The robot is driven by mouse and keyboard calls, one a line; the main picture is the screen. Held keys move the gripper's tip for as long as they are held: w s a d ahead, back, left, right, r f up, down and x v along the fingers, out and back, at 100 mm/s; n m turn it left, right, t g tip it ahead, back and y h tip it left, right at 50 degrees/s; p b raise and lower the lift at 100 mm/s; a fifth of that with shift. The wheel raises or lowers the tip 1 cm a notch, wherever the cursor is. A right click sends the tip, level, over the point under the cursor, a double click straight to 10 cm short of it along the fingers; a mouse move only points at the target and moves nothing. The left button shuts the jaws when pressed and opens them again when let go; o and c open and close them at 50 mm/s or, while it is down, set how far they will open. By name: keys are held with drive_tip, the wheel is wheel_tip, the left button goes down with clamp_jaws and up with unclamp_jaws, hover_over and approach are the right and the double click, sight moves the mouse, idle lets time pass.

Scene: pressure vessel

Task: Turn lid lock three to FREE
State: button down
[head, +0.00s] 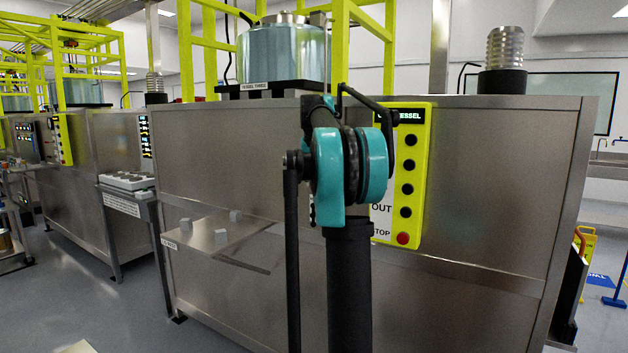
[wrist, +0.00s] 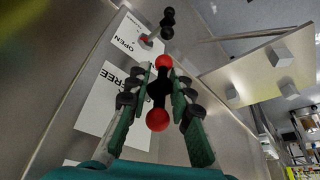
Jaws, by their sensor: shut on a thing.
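In the wrist view my gripper (wrist: 162,82) is shut on a black lock handle (wrist: 159,90) with a red ball at each end. Its two green-and-black fingers lie on either side of the handle. The handle runs nearly lengthwise between the fingers. A white plate reading FREE (wrist: 108,105) lies on the metal panel just left of the fingers. The lock's number and other plate words cannot be read. In the head view my arm hides the gripper and the lock.
A second black handle (wrist: 168,22) and a plate reading OPEN (wrist: 132,38) are beyond my fingertips. A metal shelf (head: 245,248) with small grey blocks juts out at left. A yellow button panel (head: 417,170) is behind my arm. The glass vessel (head: 280,55) stands on top.

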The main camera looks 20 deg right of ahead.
drive_tip(key=c, duration=1.6)
unclamp_jaws()
drive_tip(key=shift+w+a, duration=0.15)
drive_tip(key=shift+a, duration=0.1)
drive_tip(key=shift+d, duration=0.1)
drive_tip(key=shift+r, duration=0.25)
drive_tip(key=v, duration=1.1)
drive_tip(key=shift+r, duration=0.2)
